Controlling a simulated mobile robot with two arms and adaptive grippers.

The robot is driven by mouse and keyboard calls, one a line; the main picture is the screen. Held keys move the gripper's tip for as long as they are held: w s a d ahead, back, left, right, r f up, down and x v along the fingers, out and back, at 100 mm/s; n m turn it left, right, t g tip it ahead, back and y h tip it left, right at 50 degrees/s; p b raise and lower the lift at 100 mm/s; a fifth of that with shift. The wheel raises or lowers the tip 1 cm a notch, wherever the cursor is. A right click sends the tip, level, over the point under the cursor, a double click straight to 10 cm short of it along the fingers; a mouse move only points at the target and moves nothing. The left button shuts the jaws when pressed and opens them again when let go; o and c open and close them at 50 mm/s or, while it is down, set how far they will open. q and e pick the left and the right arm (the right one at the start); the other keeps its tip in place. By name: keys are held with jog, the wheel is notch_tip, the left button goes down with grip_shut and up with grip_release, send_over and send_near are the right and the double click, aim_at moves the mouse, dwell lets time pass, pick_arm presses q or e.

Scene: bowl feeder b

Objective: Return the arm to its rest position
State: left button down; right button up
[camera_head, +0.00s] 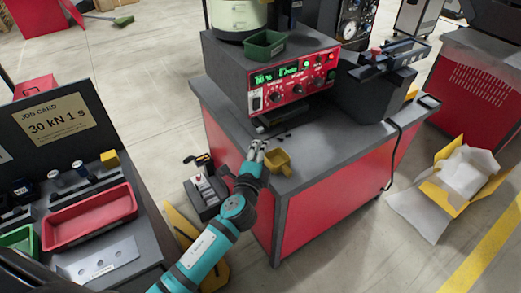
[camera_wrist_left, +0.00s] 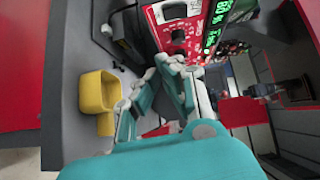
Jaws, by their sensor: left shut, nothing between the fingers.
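My left arm (camera_head: 207,252) is teal and reaches up from the bottom of the head view to the near left edge of the red-and-grey bench. My left gripper (camera_head: 257,150) is shut and empty, above the bench top. It also shows in the left wrist view (camera_wrist_left: 164,66), with its fingertips together in front of the control panel. A yellow scoop (camera_head: 278,161) stands on the bench just right of the gripper; in the left wrist view the scoop (camera_wrist_left: 97,92) is left of the fingers, apart from them. My right gripper is not in view.
The bench (camera_head: 345,148) carries a control box (camera_head: 290,82) with a lit green display and a green tray (camera_head: 264,46) on top. Small dark bits lie on the bench. At left, another station holds a red tray (camera_head: 90,217) and a job card (camera_head: 56,116). An open yellow box (camera_head: 455,185) lies on the floor at right.

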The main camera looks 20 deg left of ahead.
pick_arm(q)
jog(key=shift+f, duration=0.1)
dwell(0.4)
jog(key=s+f+n+g+h, duration=0.1)
jog(key=s+f+n+g, duration=0.3)
jog(key=f, duration=0.7)
jog(key=s+a+f+m+g, duration=0.1)
jog(key=s+f, duration=0.4)
jog(key=f, duration=0.6)
jog(key=s+f+n+g+h, duration=0.1)
jog(key=s+f+n+g, duration=0.3)
jog(key=f, duration=0.6)
jog(key=s+a+f+n+g, duration=0.1)
jog(key=s+f, duration=0.5)
jog(key=s, duration=0.6)
jog(key=s+f+n+g, duration=0.3)
jog(key=s+f, duration=0.4)
jog(key=s, duration=0.6)
jog(key=s+a+f+n+g, duration=0.1)
jog(key=s+f+n+g, duration=0.1)
jog(key=s+f, duration=0.5)
jog(key=s+g, duration=0.1)
jog(key=s, duration=0.5)
jog(key=shift+a+f+n, duration=0.2)
jog(key=shift+a+n, duration=0.15)
jog(key=shift+n, duration=0.05)
